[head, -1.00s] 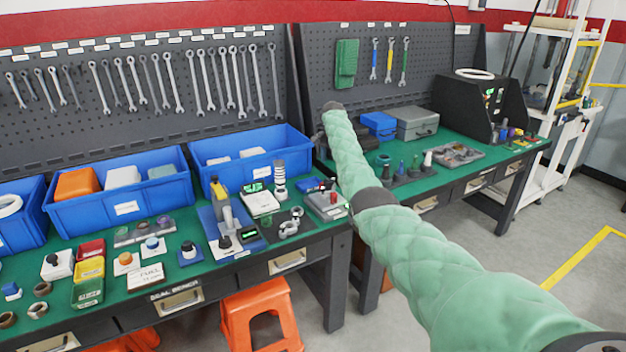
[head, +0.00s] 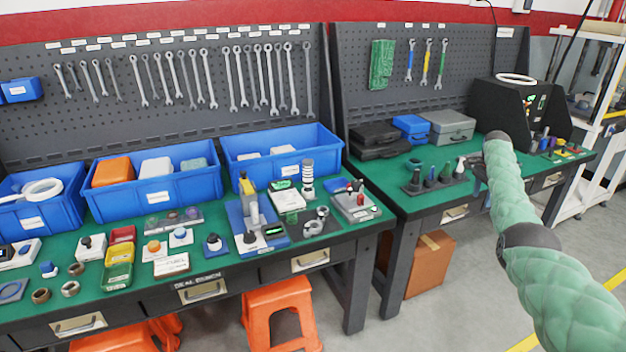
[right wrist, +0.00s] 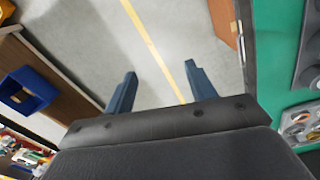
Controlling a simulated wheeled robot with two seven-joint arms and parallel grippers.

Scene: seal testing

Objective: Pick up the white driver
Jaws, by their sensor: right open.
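The white driver (head: 461,164) stands upright at the right end of a dark rack (head: 436,184) on the right-hand green bench. Darker and green drivers (head: 430,175) stand to its left in the same rack. My right gripper (head: 476,162) is small and dark in the head view, just right of the white driver; I cannot tell the exact gap. In the right wrist view its two blue-grey fingers (right wrist: 160,90) are apart, with only floor showing between them. The driver is not seen in that view. My left gripper is not in view.
Behind the rack are a black case (head: 380,140), a blue box (head: 411,126) and a grey case (head: 449,126). A black machine (head: 505,105) stands to the right. The left bench holds blue bins (head: 282,155) and many small parts. Orange stools (head: 280,310) stand below.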

